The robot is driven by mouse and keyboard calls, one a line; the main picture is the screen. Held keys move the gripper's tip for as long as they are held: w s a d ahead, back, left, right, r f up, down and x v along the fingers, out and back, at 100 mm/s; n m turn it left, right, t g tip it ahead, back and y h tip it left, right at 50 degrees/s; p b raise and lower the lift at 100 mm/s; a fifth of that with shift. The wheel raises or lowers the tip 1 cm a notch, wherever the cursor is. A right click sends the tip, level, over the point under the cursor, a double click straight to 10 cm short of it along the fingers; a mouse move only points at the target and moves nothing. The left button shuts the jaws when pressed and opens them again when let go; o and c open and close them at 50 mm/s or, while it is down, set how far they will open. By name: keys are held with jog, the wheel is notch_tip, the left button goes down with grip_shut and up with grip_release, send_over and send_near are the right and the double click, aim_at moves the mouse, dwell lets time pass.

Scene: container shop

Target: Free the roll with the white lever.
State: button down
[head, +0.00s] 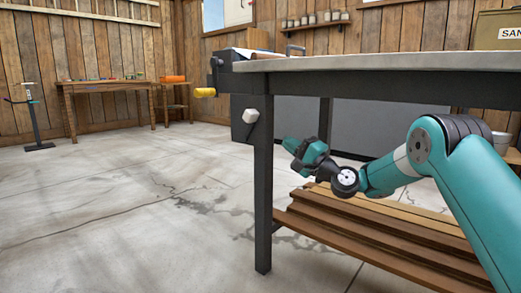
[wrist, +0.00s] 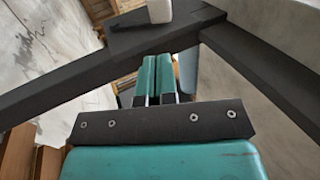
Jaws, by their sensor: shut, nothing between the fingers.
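The white lever (head: 251,115) has a pale, block-shaped knob and sits on the dark front leg of the workbench, below its top. Its pale knob also shows at the top of the wrist view (wrist: 159,11). My teal gripper (head: 289,143) is right of that leg and a little lower than the knob, pointing left. In the wrist view, its fingers (wrist: 157,62) are together and empty, apart from the knob. I cannot make out the roll in either view.
The workbench top (head: 400,61) overhangs my gripper. A yellow handle (head: 204,92) sticks out at its left end. Brown boards (head: 375,231) lie low behind the front leg (head: 263,200). A wooden table (head: 108,86) stands far left.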

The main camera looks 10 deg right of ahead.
jog(key=f+b, duration=0.1)
jog(key=b, duration=0.1)
jog(key=f+t+y+b, duration=0.1)
jog(key=b, duration=0.1)
jog(key=shift+s+d+f, duration=0.15)
jog(key=shift+s+d, duration=0.05)
jog(key=shift+s, duration=0.2)
jog(key=shift+r, duration=0.2)
